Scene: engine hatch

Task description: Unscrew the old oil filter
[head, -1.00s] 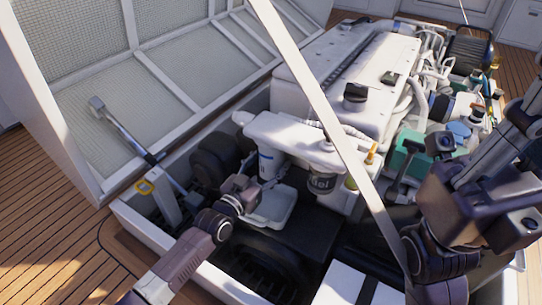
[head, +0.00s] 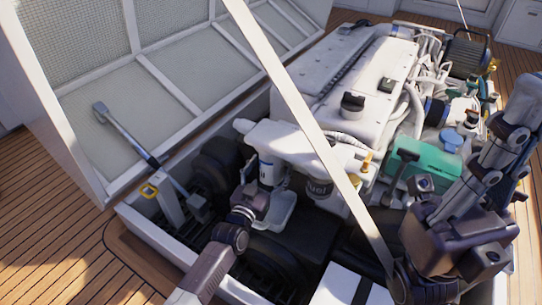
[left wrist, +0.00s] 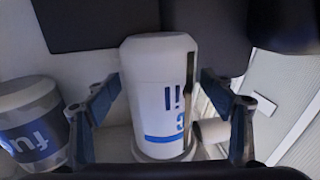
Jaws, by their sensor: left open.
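The old oil filter (head: 268,172) is a white canister with a blue band, hanging under the white engine housing. In the left wrist view the filter (left wrist: 160,95) stands upright in the middle with dark and blue lettering. My left gripper (head: 254,190) is right beside it, and its open fingers (left wrist: 162,110) stand on both sides of the filter, with a visible gap on the left.
A fuel filter (head: 318,188) hangs right of the oil filter and shows in the left wrist view (left wrist: 30,125). A white tray (head: 282,215) lies below. A pale diagonal strut (head: 310,125) crosses the front.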

